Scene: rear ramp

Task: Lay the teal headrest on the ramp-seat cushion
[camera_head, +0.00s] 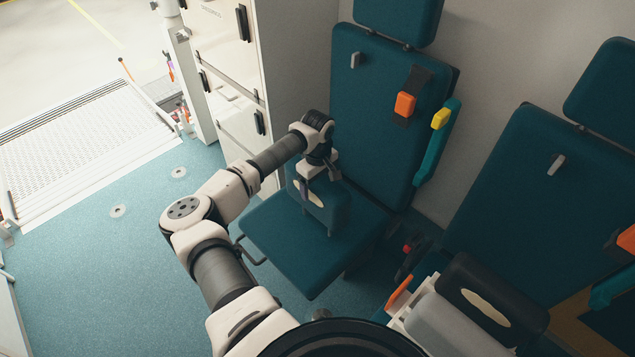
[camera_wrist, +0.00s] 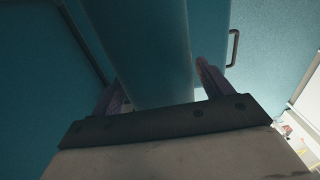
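The teal headrest (camera_head: 328,211) is a padded block with a pale oval patch, standing roughly upright at the ramp-seat cushion (camera_head: 290,245). Its lower edge looks at or very near the cushion top; I cannot tell if it touches. My gripper (camera_head: 320,187) is over the headrest from above, one finger on each side. In the wrist view the headrest (camera_wrist: 145,50) runs between the two fingers (camera_wrist: 160,85), which appear to press on it. Part of the headrest is hidden behind the fingers.
The teal seat backrest (camera_head: 385,110) with an orange buckle rises behind the cushion. A second seat (camera_head: 555,200) stands at right, with a dark padded block (camera_head: 490,300) in front of it. A white cabinet (camera_head: 225,60) is behind my arm. Open floor (camera_head: 110,270) lies left.

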